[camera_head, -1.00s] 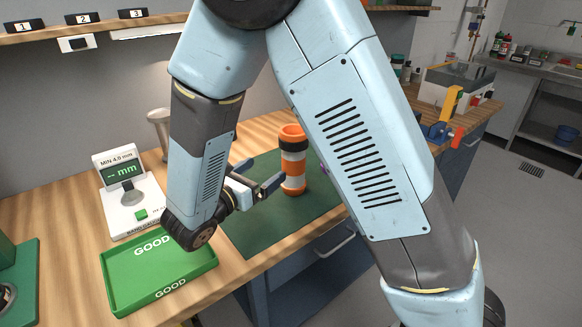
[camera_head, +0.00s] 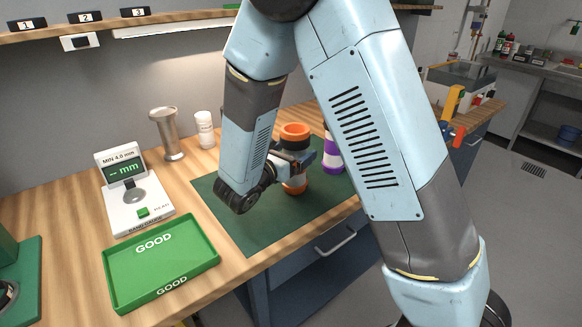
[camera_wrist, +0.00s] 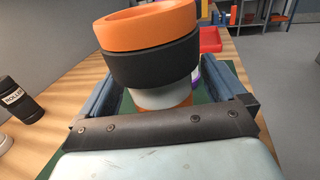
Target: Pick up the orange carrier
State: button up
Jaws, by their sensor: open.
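The orange carrier (camera_head: 294,132) stands upright on the dark green mat (camera_head: 262,231). It is a cylinder with orange ends, a black band and a pale band. My gripper (camera_head: 296,161) is open and level at the carrier, with its fingers to either side of it. In the wrist view the carrier (camera_wrist: 152,62) rises between the two open fingers, close in front of the palm; I cannot tell whether they touch it. My gripper hides part of the carrier's middle in the head view.
A purple and white carrier (camera_head: 333,156) stands just right of the orange one, partly behind my arm. A green tray (camera_head: 207,262), a gauge (camera_head: 139,207), a metal cup (camera_head: 168,135) and a white bottle (camera_head: 205,130) stand to the left. The mat's front is clear.

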jog(key=shift+w+d, duration=0.25)
jog(key=shift+c, duration=0.5)
jog(key=c, duration=1.4)
